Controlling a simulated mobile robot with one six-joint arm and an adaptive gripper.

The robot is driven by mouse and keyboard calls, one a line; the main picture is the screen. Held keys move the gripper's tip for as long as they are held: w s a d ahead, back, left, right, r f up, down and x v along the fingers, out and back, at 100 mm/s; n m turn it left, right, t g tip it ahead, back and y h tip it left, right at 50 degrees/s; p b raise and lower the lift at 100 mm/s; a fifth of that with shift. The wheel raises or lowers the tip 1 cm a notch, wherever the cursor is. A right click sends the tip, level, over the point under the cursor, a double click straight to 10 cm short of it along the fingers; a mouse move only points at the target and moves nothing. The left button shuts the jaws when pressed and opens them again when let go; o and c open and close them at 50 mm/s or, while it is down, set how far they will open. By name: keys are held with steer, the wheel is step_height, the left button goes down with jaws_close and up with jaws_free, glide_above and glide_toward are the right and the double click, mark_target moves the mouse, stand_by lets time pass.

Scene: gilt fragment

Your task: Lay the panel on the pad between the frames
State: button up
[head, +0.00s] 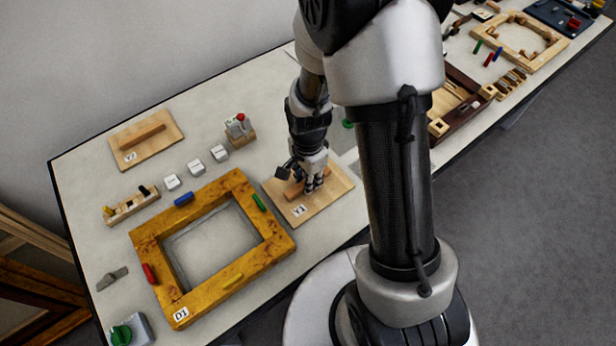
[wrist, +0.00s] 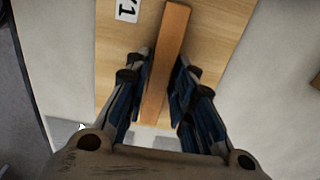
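A light wooden panel (head: 330,203) with a raised wooden handle bar and a white label lies flat just right of the burl-wood frame marked D1 (head: 215,285). My gripper (head: 310,186) is low over this panel. In the wrist view, my gripper (wrist: 155,80) has its fingers on either side of the handle bar (wrist: 168,45), with a visible gap on the left, so it is open around the bar. A second similar panel (head: 165,133) lies at the back left. A second, lighter frame (head: 545,48) lies at the far right. I cannot make out a pad clearly.
Several small white blocks (head: 195,167), a rack with pegs (head: 130,205) and a block with a red button (head: 240,130) stand behind the D1 frame. A green knob box (head: 125,332) is at the front left. A dark tray (head: 455,100) lies right of my arm.

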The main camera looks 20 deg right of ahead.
steer(key=shift+o, duration=1.4)
steer(key=shift+r, duration=0.1)
steer(key=s+r+n+t+p, duration=0.1)
steer(key=s+r+n+p, duration=0.15)
steer(key=r, duration=0.95)
steer(key=s+r+n+t+p, duration=0.15)
steer(key=r+n, duration=0.25)
steer(key=r, duration=0.9)
steer(key=s+r+n+t, duration=0.2)
steer(key=s+r+n, duration=0.5)
steer(key=s, duration=0.4)
steer(key=shift+n, duration=0.45)
